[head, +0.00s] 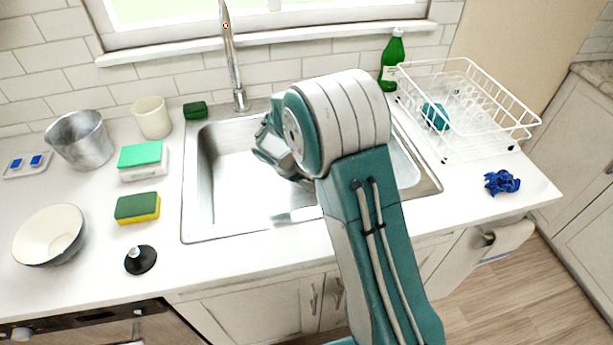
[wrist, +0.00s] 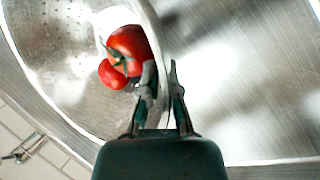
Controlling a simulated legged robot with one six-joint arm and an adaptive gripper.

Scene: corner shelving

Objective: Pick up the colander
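The metal colander (wrist: 62,62) fills the left of the wrist view, with small holes in its wall. Red tomatoes (wrist: 128,52) lie inside it. My gripper (wrist: 162,68) is at its rim, one finger on the inner side and one on the outer side. The fingers stand apart with the thin rim between them; a firm grip does not show. In the head view my arm reaches over the sink (head: 225,185) and hides the colander. My fingertips are not clear there.
A faucet (head: 232,60) rises behind the sink. A metal pot (head: 80,140), a cup (head: 152,118), sponges (head: 137,207) and a bowl (head: 50,235) stand on the left counter. A white dish rack (head: 470,100), green bottle (head: 392,60) and blue cloth (head: 502,182) are on the right.

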